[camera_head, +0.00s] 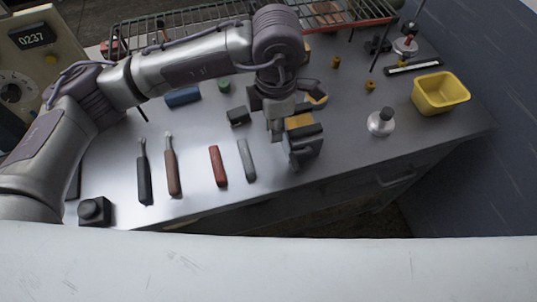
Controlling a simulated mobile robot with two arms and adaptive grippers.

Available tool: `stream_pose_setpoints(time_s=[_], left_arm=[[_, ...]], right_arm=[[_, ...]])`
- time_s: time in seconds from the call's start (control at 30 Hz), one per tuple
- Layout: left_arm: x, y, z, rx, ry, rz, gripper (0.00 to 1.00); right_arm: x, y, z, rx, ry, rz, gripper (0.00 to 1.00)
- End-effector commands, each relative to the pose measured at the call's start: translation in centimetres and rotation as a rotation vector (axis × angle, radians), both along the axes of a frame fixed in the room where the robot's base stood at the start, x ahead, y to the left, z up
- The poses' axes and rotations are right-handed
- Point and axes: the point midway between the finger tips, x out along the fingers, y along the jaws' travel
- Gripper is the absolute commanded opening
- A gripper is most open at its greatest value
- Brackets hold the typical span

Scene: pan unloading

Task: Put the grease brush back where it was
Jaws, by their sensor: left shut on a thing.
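My left gripper (290,126) is over the middle of the grey bench, near its front edge. It is shut on a yellow-tan piece (299,121), which looks like the grease brush. The jaws and wrist hide much of it, and I cannot make out bristles. I cannot tell whether it touches the bench top. My right gripper is not in view.
On the bench (205,125), a black-handled tool (144,178), a brown-handled tool (172,170), a red bar (218,166) and a grey bar (246,160) lie in a row. A yellow bin (440,92) and a silver knobbed piece (381,122) stand right. A wire rack (180,32) lies behind.

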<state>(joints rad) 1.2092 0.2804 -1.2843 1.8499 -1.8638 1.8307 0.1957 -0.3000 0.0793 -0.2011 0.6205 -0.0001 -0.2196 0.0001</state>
Motion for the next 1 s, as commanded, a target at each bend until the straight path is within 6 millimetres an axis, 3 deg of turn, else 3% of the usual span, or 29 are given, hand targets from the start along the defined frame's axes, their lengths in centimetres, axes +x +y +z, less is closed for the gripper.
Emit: stream_pose_setpoints(time_s=[0.2, 0.83, 1.0], left_arm=[[0.0, 0.0, -0.5, 0.001, 0.001, -0.001, 0.0], [-0.1, 0.1, -8.8, 0.002, 0.003, -0.001, 0.0], [0.1, 0.0, -9.7, 0.0, -0.002, -0.003, 0.0]], right_arm=[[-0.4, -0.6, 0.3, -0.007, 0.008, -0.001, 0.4], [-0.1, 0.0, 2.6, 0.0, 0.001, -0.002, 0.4], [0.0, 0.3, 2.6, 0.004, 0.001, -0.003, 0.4]])
